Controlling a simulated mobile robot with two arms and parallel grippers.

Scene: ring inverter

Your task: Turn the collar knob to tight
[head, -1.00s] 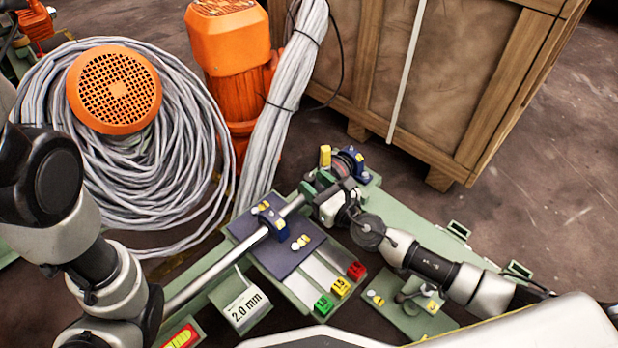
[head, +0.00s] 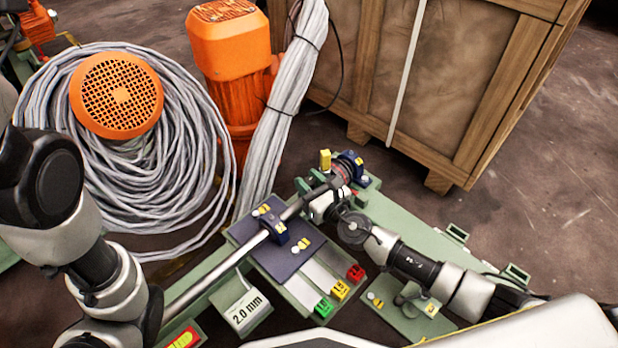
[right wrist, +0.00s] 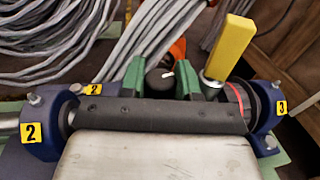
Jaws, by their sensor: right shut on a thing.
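The collar knob (right wrist: 159,80) is a dark round knob with a white line on top. In the right wrist view it sits between the green fingertips of my right gripper (right wrist: 160,84), which is shut on it. In the head view my right gripper (head: 316,184) is over the shaft near the block marked 3 (head: 351,163), and the knob is largely hidden. Its dark palm bar lies nearly along the shaft (head: 217,272). What the white line points at is not readable. My left arm shows at the left of the head view; its gripper is out of view.
A yellow handle (right wrist: 230,46) stands upright close beside the right finger, near a red-marked dark ring (right wrist: 238,100). A block marked 2 (head: 278,228) holds the shaft. Green, yellow and red tabs lie in front. Cable coils (head: 180,170) and a wooden crate (head: 440,90) stand behind.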

